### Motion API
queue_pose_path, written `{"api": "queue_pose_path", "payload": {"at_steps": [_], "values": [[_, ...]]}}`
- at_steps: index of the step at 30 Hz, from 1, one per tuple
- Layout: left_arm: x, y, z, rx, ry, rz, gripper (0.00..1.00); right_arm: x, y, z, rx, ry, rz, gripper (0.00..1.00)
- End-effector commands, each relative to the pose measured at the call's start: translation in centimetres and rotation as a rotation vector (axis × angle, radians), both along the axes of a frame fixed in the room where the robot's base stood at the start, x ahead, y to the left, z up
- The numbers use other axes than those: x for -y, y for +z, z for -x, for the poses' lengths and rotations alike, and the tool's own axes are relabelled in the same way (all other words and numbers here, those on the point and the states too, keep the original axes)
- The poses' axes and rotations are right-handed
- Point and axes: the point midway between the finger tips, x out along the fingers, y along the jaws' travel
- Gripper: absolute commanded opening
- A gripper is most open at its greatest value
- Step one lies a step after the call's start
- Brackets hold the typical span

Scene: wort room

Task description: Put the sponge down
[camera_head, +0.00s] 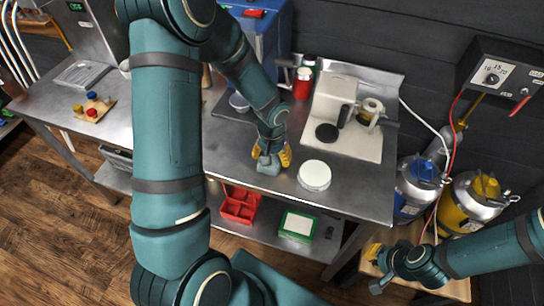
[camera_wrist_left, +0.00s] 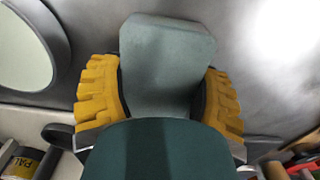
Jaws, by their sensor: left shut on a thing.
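The sponge is a grey-green block (camera_head: 268,168); it also shows large in the left wrist view (camera_wrist_left: 165,60). My left gripper (camera_head: 272,157) has its yellow fingers on either side of the sponge and is shut on it. It holds the sponge over the front part of the steel worktop (camera_head: 345,188), left of a round white-topped container (camera_head: 314,175). I cannot tell whether the sponge touches the worktop. My right gripper (camera_head: 375,268) is low at the right, above a wooden surface (camera_head: 456,290); its opening is unclear.
A board with coloured pieces (camera_head: 94,108) lies far left. A red bin (camera_head: 240,204) and green box (camera_head: 298,226) sit on the lower shelf. Kegs (camera_head: 472,200) stand right.

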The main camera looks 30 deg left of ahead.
Motion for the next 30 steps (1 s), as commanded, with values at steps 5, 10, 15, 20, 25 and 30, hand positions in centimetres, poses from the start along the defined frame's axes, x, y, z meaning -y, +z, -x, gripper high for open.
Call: {"api": "queue_pose_path", "payload": {"at_steps": [5,10,15,20,25,30], "values": [[0.0,0.1,0.0,0.002,0.000,0.000,0.26,0.0,0.0,0.0,0.000,0.000,0.000,0.00],[0.0,-0.3,-0.1,0.002,0.000,0.000,0.26,0.0,-0.4,0.0,0.000,0.000,0.000,0.00],[0.0,-0.2,0.0,0.002,0.000,0.000,1.00,0.0,-0.3,0.0,-0.001,0.000,0.000,0.00],[0.0,-0.2,0.0,0.002,0.000,0.000,1.00,0.0,-0.3,0.0,0.000,0.001,0.000,0.00],[0.0,0.5,-0.1,0.003,0.000,-0.001,1.00,0.0,0.3,0.0,0.001,0.000,0.000,0.00],[0.0,3.5,-0.2,0.007,0.001,0.000,1.00,0.0,0.7,0.0,0.000,0.000,-0.001,0.00]]}}
